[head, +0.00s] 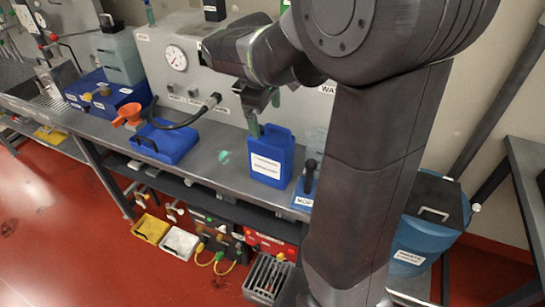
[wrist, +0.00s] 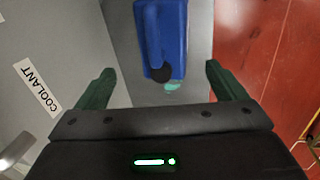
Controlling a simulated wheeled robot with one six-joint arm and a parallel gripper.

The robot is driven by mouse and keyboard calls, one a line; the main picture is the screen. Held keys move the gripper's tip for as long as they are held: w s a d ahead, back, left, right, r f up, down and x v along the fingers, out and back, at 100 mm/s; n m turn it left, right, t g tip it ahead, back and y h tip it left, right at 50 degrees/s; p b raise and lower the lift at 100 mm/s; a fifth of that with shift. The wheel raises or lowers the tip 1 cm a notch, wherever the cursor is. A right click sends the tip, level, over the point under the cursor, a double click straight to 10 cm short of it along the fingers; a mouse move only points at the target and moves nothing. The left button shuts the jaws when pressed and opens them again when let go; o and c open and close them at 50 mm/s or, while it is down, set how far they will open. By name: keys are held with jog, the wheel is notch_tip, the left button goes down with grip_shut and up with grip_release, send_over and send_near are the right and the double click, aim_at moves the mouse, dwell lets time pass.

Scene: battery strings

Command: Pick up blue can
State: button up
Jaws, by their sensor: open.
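The blue can (head: 268,160) stands upright on the grey bench, with a white label on its front. In the wrist view, a blue can (wrist: 165,28) with a handle and a dark round cap shows at the top centre, beyond the fingertips. My gripper (head: 260,122) is above the can, at its top edge as seen in the head view. In the wrist view, its two green fingers (wrist: 160,69) are spread wide with nothing between them. I cannot tell the exact height gap from fingers to can. My arm hides part of the bench on the right.
A blue tray (head: 168,142) and an orange funnel (head: 128,115) are to the left on the bench. A small blue holder with a black handle (head: 308,178) stands close to the can's right. A grey panel with a gauge (head: 176,58) stands behind.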

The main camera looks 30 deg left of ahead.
aim_at(269, 127)
jog(key=shift+w+d+f+p, duration=0.1)
jog(key=shift+w+f+p, duration=0.1)
jog(key=shift+f, duration=0.95)
jog(key=shift+w+d+f+p, duration=0.15)
jog(key=shift+f, duration=1.05)
jog(key=shift+w+d+f+p, duration=0.1)
jog(key=shift+w+f+p, duration=0.1)
jog(key=shift+f, duration=0.95)
jog(key=c, duration=1.2)
jog(key=shift+a+r, duration=0.1)
jog(key=shift+r, duration=0.05)
jog(key=shift+c, duration=0.7)
